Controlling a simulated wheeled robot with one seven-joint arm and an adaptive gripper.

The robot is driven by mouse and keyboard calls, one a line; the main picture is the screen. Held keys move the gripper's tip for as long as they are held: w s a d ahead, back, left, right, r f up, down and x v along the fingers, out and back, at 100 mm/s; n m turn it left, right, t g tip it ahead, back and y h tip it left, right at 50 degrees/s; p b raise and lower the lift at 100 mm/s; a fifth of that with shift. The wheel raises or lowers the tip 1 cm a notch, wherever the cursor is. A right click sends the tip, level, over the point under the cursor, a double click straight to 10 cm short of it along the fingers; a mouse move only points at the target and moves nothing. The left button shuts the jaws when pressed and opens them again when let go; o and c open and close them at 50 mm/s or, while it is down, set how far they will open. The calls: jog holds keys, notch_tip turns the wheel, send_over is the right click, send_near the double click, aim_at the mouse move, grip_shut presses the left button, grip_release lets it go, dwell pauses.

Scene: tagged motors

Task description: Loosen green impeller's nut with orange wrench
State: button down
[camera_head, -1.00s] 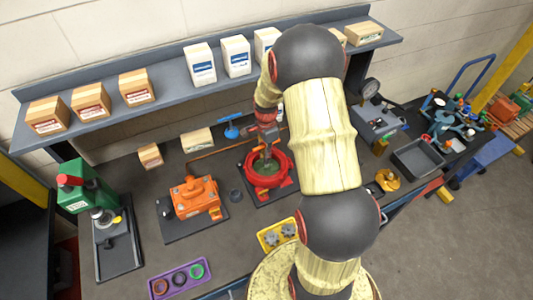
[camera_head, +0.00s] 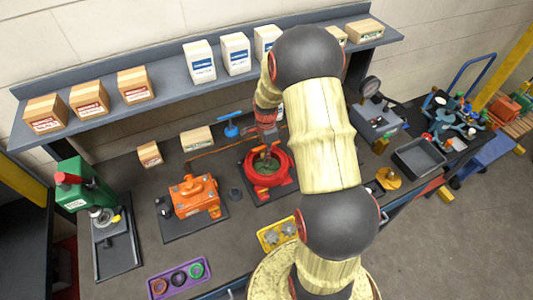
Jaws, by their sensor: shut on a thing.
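A round red housing (camera_head: 286,168) on a dark plate at mid-bench holds the green impeller (camera_head: 265,168), partly hidden by what stands over it.
An orange motor (camera_head: 194,196) sits to the left. A purple ring tray (camera_head: 178,279) and a yellow tray (camera_head: 267,240) stand nearer. A thin orange rod or line (camera_head: 215,149) runs behind the housing. A shelf (camera_head: 170,107) with boxes overhangs the back.

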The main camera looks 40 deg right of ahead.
jog(key=shift+f, duration=0.5)
